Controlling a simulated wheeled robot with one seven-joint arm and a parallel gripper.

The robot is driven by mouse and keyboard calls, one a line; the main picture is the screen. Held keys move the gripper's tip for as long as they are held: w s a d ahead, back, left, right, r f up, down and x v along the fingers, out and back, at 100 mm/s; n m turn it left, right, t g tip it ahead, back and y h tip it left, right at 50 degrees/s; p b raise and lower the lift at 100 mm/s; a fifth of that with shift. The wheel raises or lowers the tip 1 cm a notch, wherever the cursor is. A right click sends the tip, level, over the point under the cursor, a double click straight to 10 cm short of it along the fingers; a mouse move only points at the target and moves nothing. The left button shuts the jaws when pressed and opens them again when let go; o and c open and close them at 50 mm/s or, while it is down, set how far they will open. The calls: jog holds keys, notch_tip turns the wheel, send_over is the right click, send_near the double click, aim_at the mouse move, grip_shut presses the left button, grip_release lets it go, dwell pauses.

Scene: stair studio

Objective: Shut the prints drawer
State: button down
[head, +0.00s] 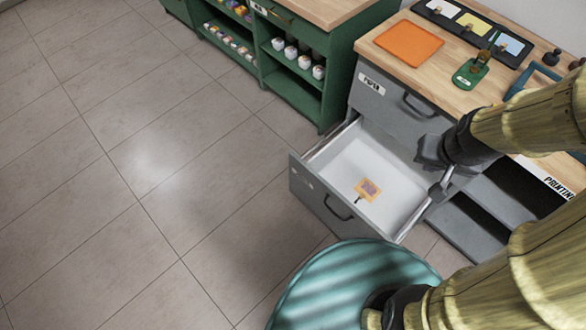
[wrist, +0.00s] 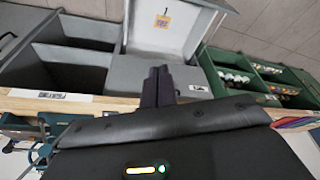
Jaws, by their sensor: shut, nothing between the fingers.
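The grey lower drawer (head: 318,204) is pulled well out of its cabinet, and its white inside is open to view. I take it as the prints drawer, but its front label is too small to read. A small orange-bordered print (head: 368,189) lies on its floor; the print also shows in the wrist view (wrist: 163,21). My gripper (head: 437,192) is shut and empty, by the drawer's right side near the cabinet. Whether it touches the drawer cannot be told. In the wrist view, my closed fingers (wrist: 158,86) point toward the open drawer (wrist: 180,45).
Above it is a shut drawer labelled PAPER (head: 382,92). Open shelves (head: 475,220) are at right. A green cabinet (head: 310,105) stands left; the floor before the drawer is clear.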

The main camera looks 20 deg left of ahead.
jog(key=w+a+f+n+t+b, duration=0.25)
jog(key=a+f+b, duration=0.5)
jog(key=f, duration=0.45)
jog(key=w+a+f+n+t+y+b, duration=0.15)
jog(key=w+a+f+n+b, duration=0.25)
jog(key=a+f+b, duration=0.6)
jog(key=w+a+f+n+t+h+b, duration=0.1)
jog(key=w+a+f+n+t+b, duration=0.25)
jog(key=f+b, duration=0.75)
jog(key=s+a+f+n+t+y+b, duration=0.2)
jog(key=s+a+f+n+y+b, duration=0.1)
jog(key=a+f+b, duration=0.4)
jog(key=s+a+f+n+t+y+b, duration=0.3)
jog(key=s+a+f+n+b, duration=0.2)
jog(key=f, duration=0.8)
jog(key=a+n+b, duration=0.2)
jog(key=n, duration=0.1)
jog(key=shift+s+a+t, duration=0.2)
jog(key=shift+t, duration=0.15)
jog(key=shift+f, duration=0.1)
